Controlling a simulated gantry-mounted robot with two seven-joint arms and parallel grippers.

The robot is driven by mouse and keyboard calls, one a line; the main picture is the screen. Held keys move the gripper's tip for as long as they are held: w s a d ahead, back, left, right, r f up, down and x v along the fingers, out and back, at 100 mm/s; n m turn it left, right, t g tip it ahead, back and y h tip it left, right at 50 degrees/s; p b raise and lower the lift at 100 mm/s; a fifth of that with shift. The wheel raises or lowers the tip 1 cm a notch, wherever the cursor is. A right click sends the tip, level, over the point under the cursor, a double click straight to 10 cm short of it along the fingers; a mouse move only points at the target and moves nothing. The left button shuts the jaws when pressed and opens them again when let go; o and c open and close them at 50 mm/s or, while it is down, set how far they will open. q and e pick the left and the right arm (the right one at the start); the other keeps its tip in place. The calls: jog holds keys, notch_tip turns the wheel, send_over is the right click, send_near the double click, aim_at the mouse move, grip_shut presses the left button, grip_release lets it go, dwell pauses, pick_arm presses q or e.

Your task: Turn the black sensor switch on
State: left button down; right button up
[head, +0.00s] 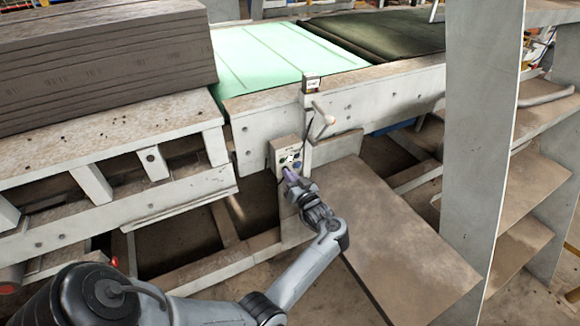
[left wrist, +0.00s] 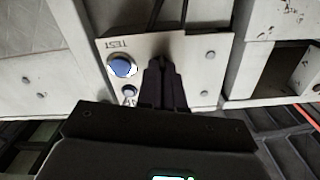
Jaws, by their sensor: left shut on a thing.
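A small grey control box (head: 286,156) with knobs and buttons is mounted on the side of the conveyor frame. Its pale panel (left wrist: 211,72) fills the upper middle of the left wrist view, with a "TEST" label, a blue button (left wrist: 122,66) and a smaller switch (left wrist: 129,91) on it. My left gripper (head: 291,176) is at the lower part of the box. In the left wrist view its dark fingers (left wrist: 162,72) are shut at the panel, right of the blue button. They hide what they hold, at the black sensor switch's apparent place. My right gripper is out of view.
A green conveyor surface (head: 272,57) lies behind the box, with a stack of brown boards (head: 105,55) to the left. A lever with a pale knob (head: 329,119) sticks out right of the box. A brown slanted plate (head: 390,235) and a grey post (head: 480,130) stand to the right.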

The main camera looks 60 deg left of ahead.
pick_arm(q)
jog(key=m+p, duration=0.2)
jog(key=shift+m, duration=0.4)
jog(key=shift+f, duration=0.1)
jog(key=c, duration=1.3)
grip_release()
jog(key=d, duration=0.3)
jog(key=d+p, duration=0.1)
jog(key=d, duration=0.6)
jog(key=shift+s+d+p, duration=0.35)
jog(key=shift+s, duration=0.05)
jog(key=shift+a, duration=0.1)
